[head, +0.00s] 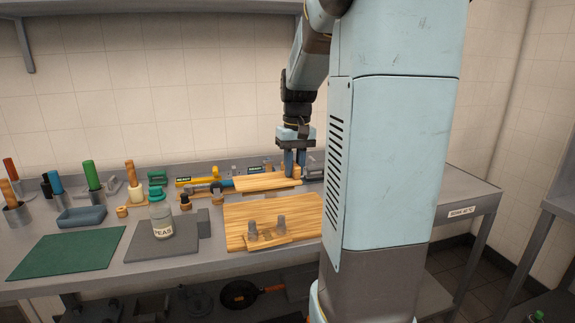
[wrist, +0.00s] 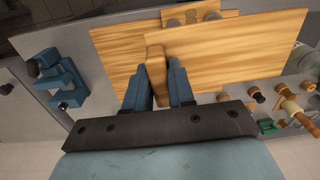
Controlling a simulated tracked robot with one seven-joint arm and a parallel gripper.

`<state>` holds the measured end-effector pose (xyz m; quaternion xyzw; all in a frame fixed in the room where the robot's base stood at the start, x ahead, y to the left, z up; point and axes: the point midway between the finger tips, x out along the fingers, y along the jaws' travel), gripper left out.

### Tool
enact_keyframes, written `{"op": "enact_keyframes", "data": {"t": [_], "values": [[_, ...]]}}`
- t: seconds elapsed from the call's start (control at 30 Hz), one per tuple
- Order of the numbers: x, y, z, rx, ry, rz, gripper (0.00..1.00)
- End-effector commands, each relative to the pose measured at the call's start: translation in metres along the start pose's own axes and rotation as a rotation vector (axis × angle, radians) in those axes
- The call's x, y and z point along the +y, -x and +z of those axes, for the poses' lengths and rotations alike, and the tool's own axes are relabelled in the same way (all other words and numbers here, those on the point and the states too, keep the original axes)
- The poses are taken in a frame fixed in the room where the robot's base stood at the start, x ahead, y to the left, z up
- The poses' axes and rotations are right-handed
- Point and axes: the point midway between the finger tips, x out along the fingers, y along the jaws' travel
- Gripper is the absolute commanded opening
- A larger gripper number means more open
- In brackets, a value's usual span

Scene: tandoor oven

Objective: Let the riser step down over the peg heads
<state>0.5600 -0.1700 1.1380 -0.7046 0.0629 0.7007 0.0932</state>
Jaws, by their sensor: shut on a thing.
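My gripper (head: 295,162) is shut on a wooden grip post at the right end of the riser step (head: 265,183), a flat light-wood board. The post shows between the blue fingers in the wrist view, where my gripper (wrist: 160,85) also appears. The riser (wrist: 235,55) extends from the post to the right there. It looks raised behind the pegs; its exact height is unclear. Two grey pegs, one left (head: 252,230) and one right (head: 281,225), stand upright on a small wooden base (head: 262,243) on the cutting board, apart from the riser.
The larger wooden cutting board (head: 305,215) lies on the steel bench. To its left are a jar of peas (head: 160,218) on a grey mat, a small grey block (head: 203,222) and a green mat (head: 65,252). Tools and small parts crowd the back of the bench.

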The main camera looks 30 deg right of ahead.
Motion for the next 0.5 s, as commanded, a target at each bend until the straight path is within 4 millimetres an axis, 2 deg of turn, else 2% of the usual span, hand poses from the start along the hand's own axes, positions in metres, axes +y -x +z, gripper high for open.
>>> {"op": "enact_keyframes", "data": {"t": [0.3, 0.5], "values": [[-0.008, -0.001, 0.002, -0.001, 0.017, 0.022, 0.00], [-0.007, -0.015, 0.001, -0.003, 0.015, 0.019, 0.00]]}}
